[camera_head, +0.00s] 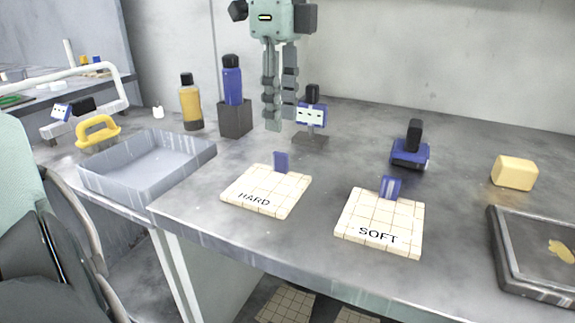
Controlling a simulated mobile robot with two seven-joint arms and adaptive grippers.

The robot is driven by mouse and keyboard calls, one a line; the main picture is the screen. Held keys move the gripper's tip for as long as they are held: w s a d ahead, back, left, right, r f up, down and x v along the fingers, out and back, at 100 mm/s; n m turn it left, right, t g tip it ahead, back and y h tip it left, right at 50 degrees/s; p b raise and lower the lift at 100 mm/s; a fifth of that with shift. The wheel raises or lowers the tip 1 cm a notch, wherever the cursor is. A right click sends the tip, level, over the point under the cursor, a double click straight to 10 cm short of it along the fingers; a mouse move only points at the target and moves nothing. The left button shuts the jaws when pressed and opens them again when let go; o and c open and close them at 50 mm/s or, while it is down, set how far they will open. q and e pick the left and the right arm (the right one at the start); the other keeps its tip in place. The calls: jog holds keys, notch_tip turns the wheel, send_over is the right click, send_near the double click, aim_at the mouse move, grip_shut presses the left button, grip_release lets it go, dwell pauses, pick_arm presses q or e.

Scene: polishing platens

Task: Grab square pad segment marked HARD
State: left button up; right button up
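The square pad segment marked HARD (262,193) is a flat, cream tile with grid lines and a blue upright tab (281,161) at its back edge. It lies on the grey worktop, left of a similar pad marked SOFT (380,222) with its own blue tab (390,187). My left gripper (281,122) points down at the top centre, above and behind the HARD pad, and is not touching it. Its two fingers look close together with a narrow gap, seen at an angle, so its opening is unclear. Nothing shows between them. My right gripper is not in view.
A grey tray (183,190) stands left of the HARD pad. Behind are an amber bottle (191,105), a blue bottle in a holder (235,118) and a small stand (312,138). A blue black-handled tool (411,152), yellow block (514,173) and dark tray (505,262) lie right.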

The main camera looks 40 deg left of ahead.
aim_at(280, 153)
pick_arm(q)
jog(key=shift+w+f, duration=0.15)
jog(key=f, duration=0.7)
jog(key=shift+s+a+f+p, duration=0.2)
jog(key=shift+p, duration=0.15)
grip_shut()
